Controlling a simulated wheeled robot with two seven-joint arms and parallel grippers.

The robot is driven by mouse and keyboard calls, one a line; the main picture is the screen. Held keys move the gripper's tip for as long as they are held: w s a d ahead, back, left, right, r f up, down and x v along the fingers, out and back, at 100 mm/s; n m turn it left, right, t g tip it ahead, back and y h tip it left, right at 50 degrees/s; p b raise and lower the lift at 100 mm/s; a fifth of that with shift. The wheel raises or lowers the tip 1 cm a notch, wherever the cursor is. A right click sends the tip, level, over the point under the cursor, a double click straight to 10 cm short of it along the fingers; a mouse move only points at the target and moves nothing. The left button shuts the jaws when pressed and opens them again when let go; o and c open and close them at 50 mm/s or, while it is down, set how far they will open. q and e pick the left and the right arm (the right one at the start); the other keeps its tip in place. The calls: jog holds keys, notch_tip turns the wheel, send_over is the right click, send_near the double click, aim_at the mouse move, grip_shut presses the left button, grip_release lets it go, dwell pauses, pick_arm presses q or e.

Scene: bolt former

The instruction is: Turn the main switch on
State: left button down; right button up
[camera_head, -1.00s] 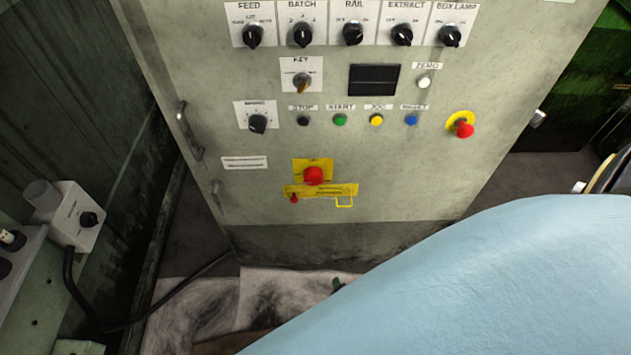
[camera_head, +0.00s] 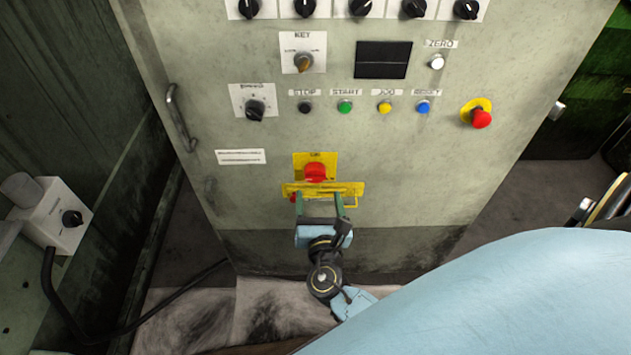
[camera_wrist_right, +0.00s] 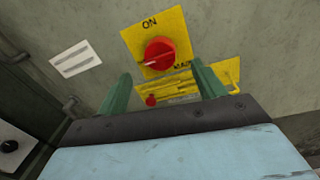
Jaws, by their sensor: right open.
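The main switch is a red knob (camera_head: 315,172) on a yellow plate (camera_head: 329,159) low on the grey control cabinet's front. In the right wrist view the red knob (camera_wrist_right: 159,53) sits on the yellow plate marked ON at its top. A yellow bar (camera_head: 350,188) with a small red piece at its left end is just below the knob. My right gripper (camera_head: 319,198) is open and empty, its two green fingers pointing up at the panel just below the knob. In the wrist view the fingers (camera_wrist_right: 160,82) stand apart, one on each side below the knob. My left gripper is out of view.
Above are a key switch (camera_head: 303,62), a dark display (camera_head: 383,60), a row of coloured buttons (camera_head: 344,107) and a red emergency button (camera_head: 481,118). A door handle (camera_head: 180,118) sticks out at left. A grey box (camera_head: 55,215) with a cable stands further left.

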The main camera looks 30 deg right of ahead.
aim_at(316, 179)
jog(key=x, duration=0.6)
jog(key=shift+w+d+b, duration=0.15)
jog(key=shift+w+b, duration=0.05)
jog(key=shift+b, duration=0.15)
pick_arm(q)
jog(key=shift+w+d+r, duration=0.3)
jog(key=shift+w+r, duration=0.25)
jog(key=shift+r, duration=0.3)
pick_arm(e)
jog(key=shift+f, duration=0.1)
jog(key=c, duration=0.9)
